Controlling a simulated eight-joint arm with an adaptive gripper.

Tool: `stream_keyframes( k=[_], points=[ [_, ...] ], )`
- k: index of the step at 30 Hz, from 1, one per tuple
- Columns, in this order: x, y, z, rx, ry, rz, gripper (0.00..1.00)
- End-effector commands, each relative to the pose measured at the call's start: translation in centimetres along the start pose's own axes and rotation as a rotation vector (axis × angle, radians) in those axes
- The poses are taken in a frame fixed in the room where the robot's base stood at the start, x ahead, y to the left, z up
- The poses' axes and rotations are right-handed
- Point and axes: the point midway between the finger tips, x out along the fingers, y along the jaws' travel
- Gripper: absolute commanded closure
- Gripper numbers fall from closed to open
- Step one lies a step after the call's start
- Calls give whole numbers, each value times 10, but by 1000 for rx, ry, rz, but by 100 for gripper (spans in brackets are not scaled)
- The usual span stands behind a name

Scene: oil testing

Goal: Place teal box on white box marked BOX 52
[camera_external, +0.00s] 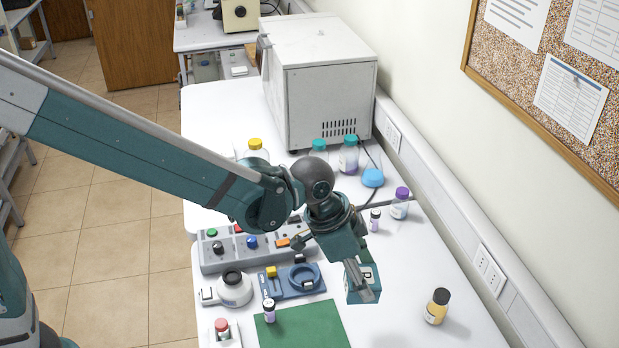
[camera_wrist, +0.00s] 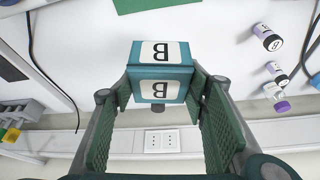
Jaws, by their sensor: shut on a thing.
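A teal box (camera_external: 368,283) with a pale label is held in my gripper (camera_external: 360,280), above the right part of the white table. In the wrist view the teal box (camera_wrist: 160,72) shows two faces, each with a white label and a black letter B. The green gripper fingers (camera_wrist: 160,90) are on its left and right sides, shut on it. No white box with a readable BOX 52 mark can be made out; my arm hides part of the table.
A green mat (camera_external: 300,330) lies at the front. An amber bottle with a black cap (camera_external: 437,306) stands to the right. A control panel (camera_external: 222,256), a blue device (camera_external: 290,282) and small bottles stand to the left. A large grey oven (camera_external: 320,80) stands at the back.

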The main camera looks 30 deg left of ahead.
Motion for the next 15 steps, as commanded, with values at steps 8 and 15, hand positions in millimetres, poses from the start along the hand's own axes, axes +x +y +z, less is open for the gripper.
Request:
stream_keyframes(
  k=[8, 15],
  points=[
    [-41, 0, -17, 0, 0, 0, 69],
    [-68, 1, -28, 0, 0, 0, 69]
  ],
)
